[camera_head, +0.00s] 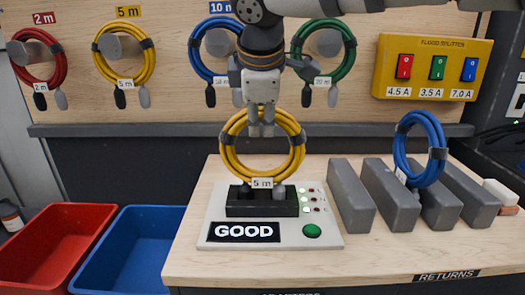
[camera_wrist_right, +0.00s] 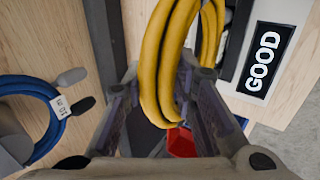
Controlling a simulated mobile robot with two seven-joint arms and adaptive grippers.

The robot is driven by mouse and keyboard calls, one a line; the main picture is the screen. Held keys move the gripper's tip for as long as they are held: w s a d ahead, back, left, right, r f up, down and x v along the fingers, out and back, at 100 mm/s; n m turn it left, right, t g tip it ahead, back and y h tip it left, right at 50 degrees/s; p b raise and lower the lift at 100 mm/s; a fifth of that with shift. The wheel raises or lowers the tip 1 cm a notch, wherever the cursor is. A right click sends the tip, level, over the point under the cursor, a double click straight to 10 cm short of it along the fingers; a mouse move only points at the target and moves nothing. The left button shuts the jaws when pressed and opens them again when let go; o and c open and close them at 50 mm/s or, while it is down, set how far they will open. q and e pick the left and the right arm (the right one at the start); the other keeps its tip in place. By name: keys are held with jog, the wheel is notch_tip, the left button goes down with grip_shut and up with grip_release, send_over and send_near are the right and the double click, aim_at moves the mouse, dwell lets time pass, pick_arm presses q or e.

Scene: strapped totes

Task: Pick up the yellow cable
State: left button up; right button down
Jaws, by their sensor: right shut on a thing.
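The coiled yellow cable (camera_head: 297,152) stands upright at the tester (camera_head: 225,215), its tag reading 5 m and its plug ends down at the black socket block (camera_head: 240,208). My right gripper (camera_head: 262,128) comes down from above and is shut on the top of this coil. In the right wrist view the yellow cable (camera_wrist_right: 165,70) runs between the fingers of the right gripper (camera_wrist_right: 165,115). Whether the plugs are fully seated is hard to see. A second yellow cable (camera_head: 99,62) hangs on the 5 m peg at the left. My left gripper is not in view.
Red (camera_head: 57,250), blue (camera_head: 190,50) and green (camera_head: 349,62) cables hang on the back board. Grey blocks (camera_head: 350,195) stand right of the tester, with a blue coil (camera_head: 399,150) among them. Red (camera_head: 60,222) and blue (camera_head: 135,235) bins sit at left.

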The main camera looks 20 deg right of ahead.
jog(key=shift+r, duration=0.1)
jog(key=shift+w+r, duration=0.1)
jog(key=shift+r, duration=0.2)
notch_tip(320, 180, up, 3)
jog(key=shift+f, duration=0.15)
jog(key=s+a+r, duration=0.1)
jog(key=s+r, duration=0.8)
jog(key=s, duration=0.5)
jog(key=shift+a+r, duration=0.25)
jog(key=shift+r, duration=0.05)
